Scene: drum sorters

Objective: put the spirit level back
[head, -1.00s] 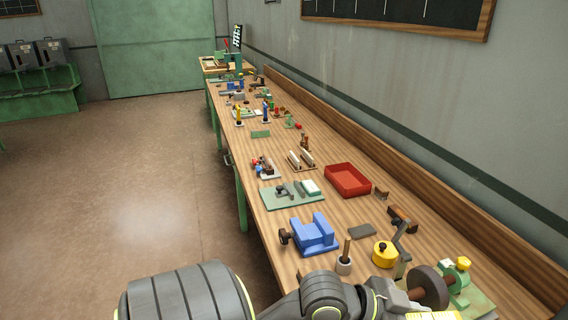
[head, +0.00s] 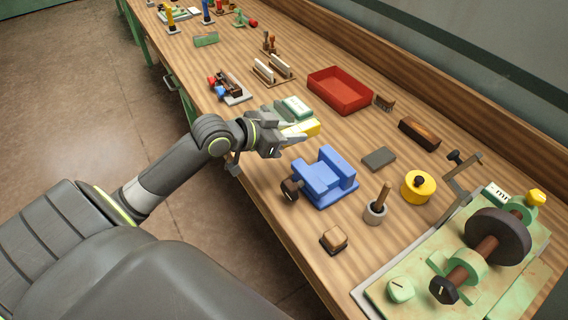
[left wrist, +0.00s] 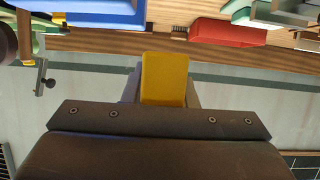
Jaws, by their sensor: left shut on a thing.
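My left gripper (head: 296,133) is shut on a yellow bar, the spirit level (head: 305,128), and holds it above the workbench, beyond the blue vise. In the left wrist view the yellow bar (left wrist: 165,80) sticks out between the fingers, end on. Behind the gripper in the head view is a pale green board (head: 272,112) with a green-and-white box (head: 296,107); the gripper hides part of the board. My right gripper is in neither view.
The blue vise (head: 322,178) is nearest the gripper. A red tray (head: 340,92), dark slab (head: 379,158), yellow round tin (head: 418,187), cup with a stick (head: 375,211) and wooden block (head: 334,240) stand around. A cranked green machine (head: 470,260) fills the near right.

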